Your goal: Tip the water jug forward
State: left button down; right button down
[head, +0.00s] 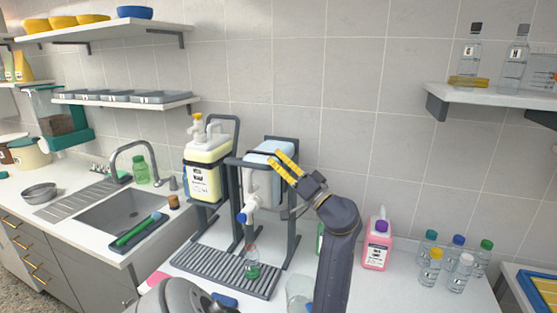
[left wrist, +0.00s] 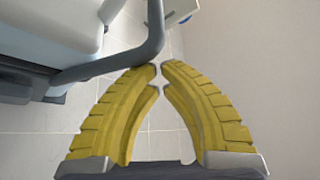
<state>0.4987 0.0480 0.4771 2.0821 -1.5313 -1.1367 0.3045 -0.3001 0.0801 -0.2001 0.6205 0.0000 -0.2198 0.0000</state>
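The water jug (head: 262,186) is a pale container with a bluish top, held in a dark grey frame (head: 291,225) on the counter. A white spout with a blue knob (head: 243,217) points down at its front. My left gripper (head: 276,157) has yellow fingers at the jug's upper right edge. In the left wrist view the fingertips (left wrist: 160,66) almost meet, with nothing seen between them. A grey bar (left wrist: 153,35) curves close by the tips; I cannot tell if they touch it. The jug's pale side (left wrist: 50,30) fills the upper left there.
A yellow-liquid jug (head: 207,165) stands in a frame to the left. A small flask (head: 252,265) stands on the slatted drip tray (head: 215,268) below. A pink bottle (head: 377,243) and several small bottles (head: 457,272) stand on the right. A sink (head: 125,208) lies left.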

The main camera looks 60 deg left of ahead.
pick_arm(q)
jog(key=shift+s+f, duration=0.15)
jog(key=shift+f, duration=0.1)
